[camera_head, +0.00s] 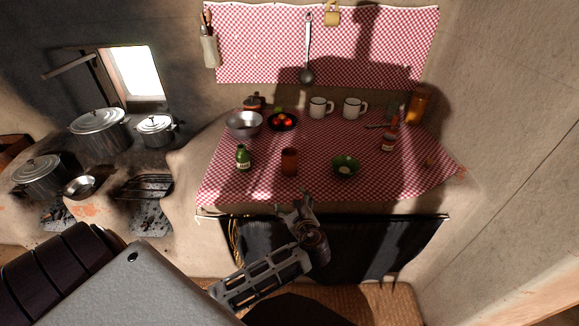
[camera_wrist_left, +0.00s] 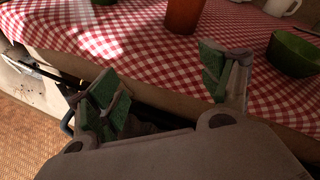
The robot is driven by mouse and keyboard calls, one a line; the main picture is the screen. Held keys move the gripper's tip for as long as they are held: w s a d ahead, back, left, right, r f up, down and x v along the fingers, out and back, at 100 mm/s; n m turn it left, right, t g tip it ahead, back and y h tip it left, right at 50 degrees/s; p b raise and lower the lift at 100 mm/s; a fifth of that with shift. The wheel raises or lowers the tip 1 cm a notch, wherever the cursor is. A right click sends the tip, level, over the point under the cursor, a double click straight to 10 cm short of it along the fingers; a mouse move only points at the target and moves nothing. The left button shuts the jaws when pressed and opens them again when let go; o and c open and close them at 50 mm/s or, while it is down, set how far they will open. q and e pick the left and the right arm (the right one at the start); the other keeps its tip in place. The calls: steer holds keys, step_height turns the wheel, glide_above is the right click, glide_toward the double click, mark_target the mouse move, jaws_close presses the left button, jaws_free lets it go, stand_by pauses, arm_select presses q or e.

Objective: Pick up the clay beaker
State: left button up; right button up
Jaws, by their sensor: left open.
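The clay beaker (camera_head: 289,162) is reddish-brown and stands upright on the red checked cloth near the front edge of the counter. In the left wrist view its lower part (camera_wrist_left: 184,14) shows at the top edge, and its rim is out of frame. My left gripper (camera_head: 294,200) is in front of the counter edge, short of the beaker and apart from it. In the left wrist view its two green-padded fingers (camera_wrist_left: 165,85) are spread wide with nothing between them. My right gripper does not show in either view.
A green bottle (camera_head: 243,158) stands left of the beaker and a green bowl (camera_head: 345,167) right of it. Behind are a metal bowl (camera_head: 244,124), a dark bowl of red fruit (camera_head: 283,121) and white mugs (camera_head: 320,108). The checked cloth (camera_head: 315,190) is bare in front.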

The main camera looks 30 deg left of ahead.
mark_target(291, 164)
arm_select(q)
steer(key=w+r+m+t+y, duration=0.2)
steer(key=w+r+m+t, duration=0.1)
steer(key=w+r+m, duration=0.1)
steer(key=shift+w+d+r+m, duration=0.15)
steer(key=shift+r+m, duration=0.15)
steer(key=shift+m, duration=0.6)
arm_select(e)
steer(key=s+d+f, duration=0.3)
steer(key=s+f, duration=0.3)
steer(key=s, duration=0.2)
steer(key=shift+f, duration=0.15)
arm_select(q)
steer(key=shift+x, duration=4.3)
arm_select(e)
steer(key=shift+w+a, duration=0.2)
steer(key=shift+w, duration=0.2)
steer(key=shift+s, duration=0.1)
